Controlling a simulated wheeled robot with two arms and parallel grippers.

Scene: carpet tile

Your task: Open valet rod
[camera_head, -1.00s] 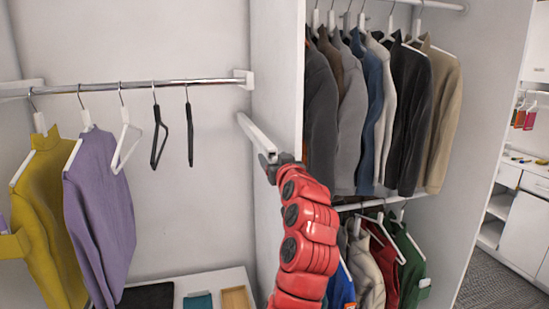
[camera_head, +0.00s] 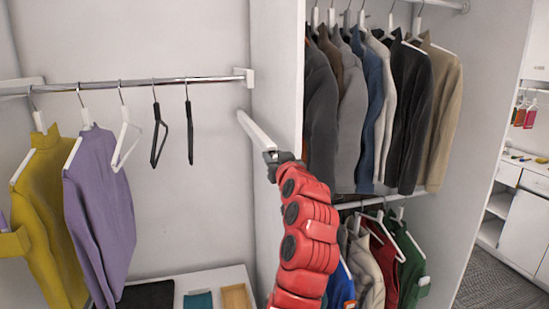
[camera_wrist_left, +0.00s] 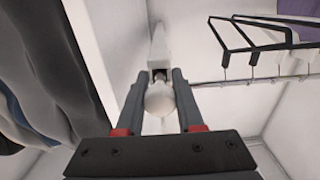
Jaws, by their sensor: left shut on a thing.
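The white valet rod (camera_head: 257,131) runs along the side of the tall white divider panel, in the middle of the head view. In the left wrist view its housing (camera_wrist_left: 159,45) has an open front end, with a pale rounded knob (camera_wrist_left: 160,98) before it. My left gripper (camera_head: 272,157) is at the rod's near end, its arm coming up from below. In the left wrist view my left gripper (camera_wrist_left: 161,92) has one finger on each side of the knob and is shut on it. My right gripper is not in view.
A chrome rail (camera_head: 140,84) at the left carries a yellow sweater (camera_head: 48,225), a purple sweater (camera_head: 100,205) and several hangers. Jackets (camera_head: 375,115) hang right of the panel (camera_head: 277,75). A low white shelf (camera_head: 205,280) lies below.

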